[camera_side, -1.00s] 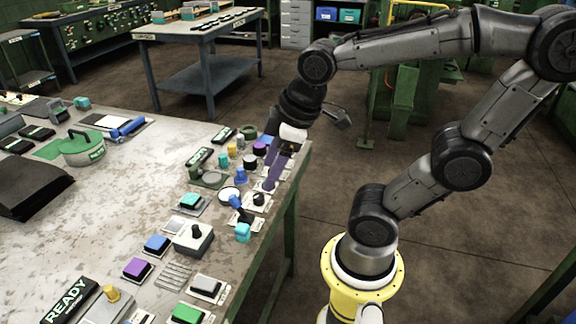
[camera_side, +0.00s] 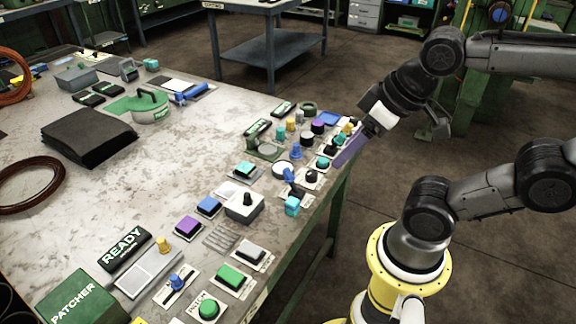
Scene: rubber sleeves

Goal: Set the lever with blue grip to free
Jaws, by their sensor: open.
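Several things with blue grips show in the side view, and I cannot tell for certain which is the named lever. A blue-gripped lever (camera_side: 290,176) leans on a dark base near the table's right edge. A second small blue-gripped lever (camera_side: 177,282) stands in a slotted white plate at the front. A larger blue handle (camera_side: 189,94) lies by a white panel at the back. My gripper (camera_side: 346,153), with purple fingers, is open and empty over the table's right edge, to the right of the first lever. Labels marking free are too small to read.
Several buttons and knobs crowd the right side, including a purple-topped knob (camera_side: 318,127), a black knob on a white box (camera_side: 245,203) and a cyan block (camera_side: 292,206). A black folder (camera_side: 85,137) lies at left. The table's middle is clear.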

